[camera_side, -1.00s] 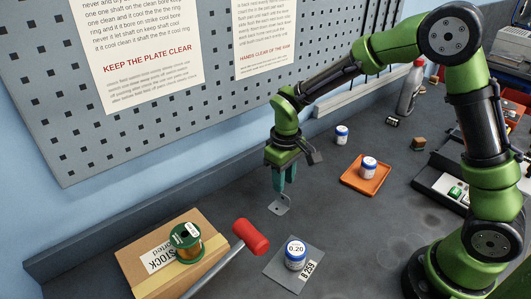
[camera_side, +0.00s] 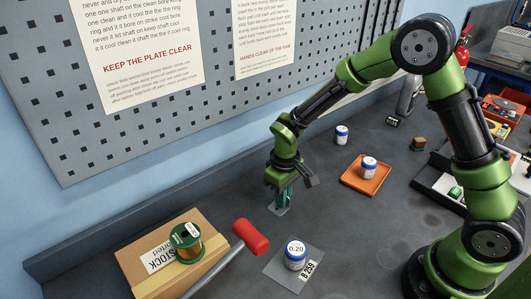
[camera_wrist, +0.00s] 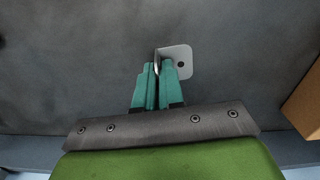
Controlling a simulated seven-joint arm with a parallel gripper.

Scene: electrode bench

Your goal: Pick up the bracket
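The bracket (camera_side: 281,211) is a small grey metal angle piece on the dark bench below my gripper (camera_side: 282,200). In the wrist view the bracket (camera_wrist: 178,60) shows one flat plate with a dark hole, and a thin upright edge at its left. My gripper's teal fingers (camera_wrist: 157,68) are close together with that upright edge between their tips, so they look shut on it. The bracket appears to be still at bench level. Part of it is hidden by the fingers.
A red-headed hammer (camera_side: 250,236) and a cardboard box (camera_side: 135,262) with a spool (camera_side: 187,241) lie to the left. A jar labelled 0.20 (camera_side: 296,255) stands on a grey plate in front. An orange tray (camera_side: 352,180) with a jar (camera_side: 369,166) is to the right.

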